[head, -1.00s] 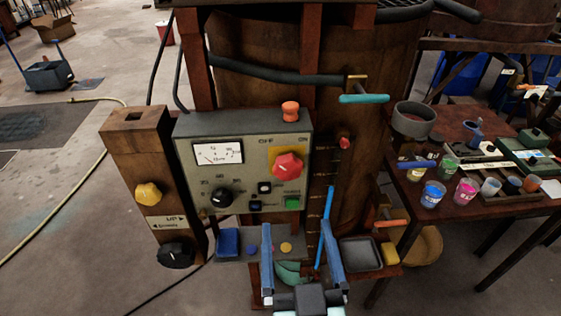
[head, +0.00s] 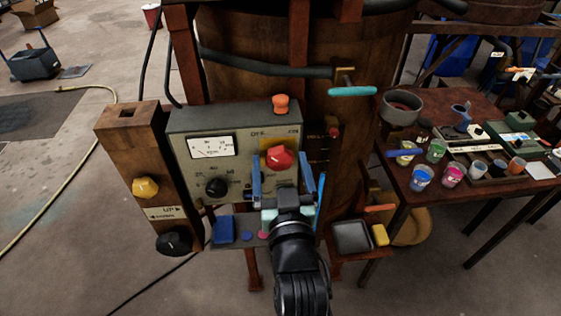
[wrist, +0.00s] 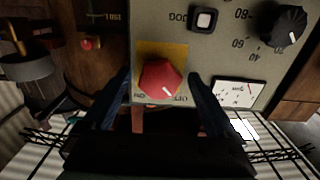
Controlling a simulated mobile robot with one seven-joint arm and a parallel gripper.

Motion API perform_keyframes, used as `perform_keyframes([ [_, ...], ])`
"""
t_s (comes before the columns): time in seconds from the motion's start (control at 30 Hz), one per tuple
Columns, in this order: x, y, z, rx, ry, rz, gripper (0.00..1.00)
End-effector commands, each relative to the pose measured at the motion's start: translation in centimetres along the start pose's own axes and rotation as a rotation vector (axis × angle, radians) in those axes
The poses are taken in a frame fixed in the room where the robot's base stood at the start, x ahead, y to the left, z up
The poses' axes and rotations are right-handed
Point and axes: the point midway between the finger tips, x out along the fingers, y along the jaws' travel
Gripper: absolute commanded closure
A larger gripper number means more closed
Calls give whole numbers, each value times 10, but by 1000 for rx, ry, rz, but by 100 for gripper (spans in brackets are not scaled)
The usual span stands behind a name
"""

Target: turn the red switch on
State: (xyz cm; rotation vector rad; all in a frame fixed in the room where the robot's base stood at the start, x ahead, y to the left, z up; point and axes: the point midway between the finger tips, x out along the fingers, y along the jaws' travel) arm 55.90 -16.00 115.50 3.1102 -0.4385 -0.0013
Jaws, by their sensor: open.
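The red switch (head: 281,158) is a faceted red knob on a yellow plate on the front of the grey control panel (head: 185,124). In the wrist view the red switch (wrist: 160,79) lies between my fingers, with its white mark pointing toward the OFF label. My gripper (head: 282,172) is in front of the panel, open, with one blue finger to each side of the knob. In the wrist view my gripper (wrist: 160,85) shows gaps between both fingers and the knob. I cannot tell how far the fingertips are from the panel face.
A black dial (head: 216,187) and a meter (head: 212,146) are left of the switch. An orange knob (head: 281,104) sits on top of the panel. A teal-handled valve (head: 352,91) projects at upper right. A table (head: 440,200) with paint cups stands right.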

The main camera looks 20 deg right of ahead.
Motion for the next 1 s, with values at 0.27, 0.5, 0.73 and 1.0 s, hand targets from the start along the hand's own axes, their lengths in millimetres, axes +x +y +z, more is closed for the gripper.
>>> perform_keyframes([
  [0.27,1,0,0,1,1,0,8],
  [0.5,1,0,0,1,1,0,51],
  [0.73,1,0,0,1,1,0,93],
  [1.0,1,0,0,28,0,0,94],
])
